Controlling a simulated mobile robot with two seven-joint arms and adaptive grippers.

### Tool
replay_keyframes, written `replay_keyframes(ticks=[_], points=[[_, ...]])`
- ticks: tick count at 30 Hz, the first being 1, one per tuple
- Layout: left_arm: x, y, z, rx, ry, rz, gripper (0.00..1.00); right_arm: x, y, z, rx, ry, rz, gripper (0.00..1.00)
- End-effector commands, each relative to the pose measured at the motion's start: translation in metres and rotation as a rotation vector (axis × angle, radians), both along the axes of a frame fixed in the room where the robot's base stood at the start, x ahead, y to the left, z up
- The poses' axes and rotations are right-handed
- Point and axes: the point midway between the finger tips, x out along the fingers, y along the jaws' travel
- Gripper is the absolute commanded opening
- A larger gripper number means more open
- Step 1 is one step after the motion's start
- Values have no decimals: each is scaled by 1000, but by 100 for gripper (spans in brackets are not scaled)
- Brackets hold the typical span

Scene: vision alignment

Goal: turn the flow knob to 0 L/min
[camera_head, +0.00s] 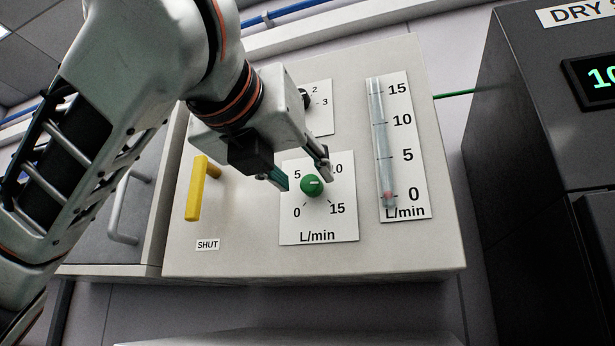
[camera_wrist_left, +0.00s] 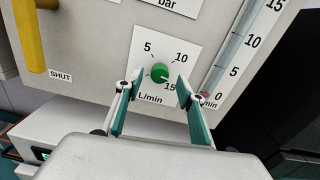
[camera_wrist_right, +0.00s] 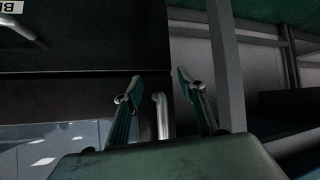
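The green flow knob (camera_head: 313,185) sits on a white dial plate (camera_head: 318,226) marked 0, 5, 10, 15 L/min. Its pale pointer line looks turned toward the right side of the dial; the exact reading is hard to tell. The knob also shows in the left wrist view (camera_wrist_left: 159,73), between and beyond the fingertips. My left gripper (camera_head: 306,181) is open in front of the dial, one finger on each side of the knob; contact cannot be told. The flow tube (camera_head: 379,130) has a reddish float near 0. My right gripper (camera_wrist_right: 156,78) is open and empty, away from the panel.
A yellow handle (camera_head: 194,200) is left of the dial, above a SHUT label (camera_head: 207,244). A bar dial (camera_head: 319,115) lies above, partly behind my left gripper. A dark dryer cabinet (camera_head: 535,120) stands at right. A grey bar handle (camera_wrist_right: 161,115) shows beyond my right fingers.

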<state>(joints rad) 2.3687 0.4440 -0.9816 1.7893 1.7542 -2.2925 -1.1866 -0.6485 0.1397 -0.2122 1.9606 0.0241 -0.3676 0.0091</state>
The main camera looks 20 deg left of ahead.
Motion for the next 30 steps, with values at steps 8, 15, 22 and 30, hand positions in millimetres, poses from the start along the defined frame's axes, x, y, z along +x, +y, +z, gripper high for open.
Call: replay_keyframes(ticks=[8,15,22,30], points=[[29,-2,0,-2,1,-2,38,2,0,8,0,-5,0,40],[33,-1,0,-2,-1,-1,38,2,0,8,0,-5,0,40],[33,-1,0,-2,-1,-1,5,2,0,8,0,-5,0,40],[33,-1,0,-9,-1,-1,0,2,0,8,1,-6,0,40]])
